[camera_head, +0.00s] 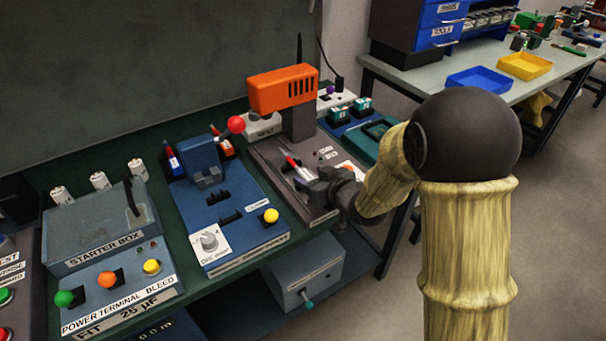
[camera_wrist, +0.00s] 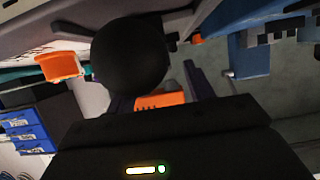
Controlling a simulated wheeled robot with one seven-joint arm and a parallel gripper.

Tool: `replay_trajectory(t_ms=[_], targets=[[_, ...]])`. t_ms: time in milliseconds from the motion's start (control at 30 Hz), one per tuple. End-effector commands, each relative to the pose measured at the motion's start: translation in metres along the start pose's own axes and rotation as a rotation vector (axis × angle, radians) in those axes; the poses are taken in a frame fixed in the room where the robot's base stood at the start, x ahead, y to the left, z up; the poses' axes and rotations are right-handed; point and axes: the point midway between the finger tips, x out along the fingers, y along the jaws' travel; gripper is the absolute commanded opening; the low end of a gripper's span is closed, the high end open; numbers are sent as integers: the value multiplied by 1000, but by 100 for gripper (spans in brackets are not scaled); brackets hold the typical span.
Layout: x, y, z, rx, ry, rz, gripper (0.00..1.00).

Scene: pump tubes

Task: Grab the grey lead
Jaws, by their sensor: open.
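I cannot clearly make out a grey lead in either view. My gripper (camera_head: 312,187) is open, low over the dark panel (camera_head: 264,155) below the orange-headed device (camera_head: 284,90). A thin pale and red piece (camera_head: 298,167) lies on that panel just beyond my fingers. I cannot tell whether it is the lead or whether my fingers touch it. My wrist and forearm hide the panel's right side. In the wrist view a large dark round shape covers much of the middle, and dark finger-like parts show beside an orange block (camera_wrist: 160,101).
A blue machine with a red-ball lever (camera_head: 236,124) and a yellow button stands left of my gripper. The starter box (camera_head: 100,235) is farther left. Small teal-topped parts (camera_head: 352,108) stand behind. A bench with blue and yellow trays (camera_head: 525,66) is at the back right.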

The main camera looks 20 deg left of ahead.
Motion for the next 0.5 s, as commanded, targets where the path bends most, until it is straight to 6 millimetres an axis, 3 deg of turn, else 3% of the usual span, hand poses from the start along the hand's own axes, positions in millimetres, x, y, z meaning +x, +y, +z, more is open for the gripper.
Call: replay_trajectory(t_ms=[200, 500], targets=[[32, -1, 0, -1, -1, -1, 53], [36, -2, 0, -1, -1, -3, 53]])
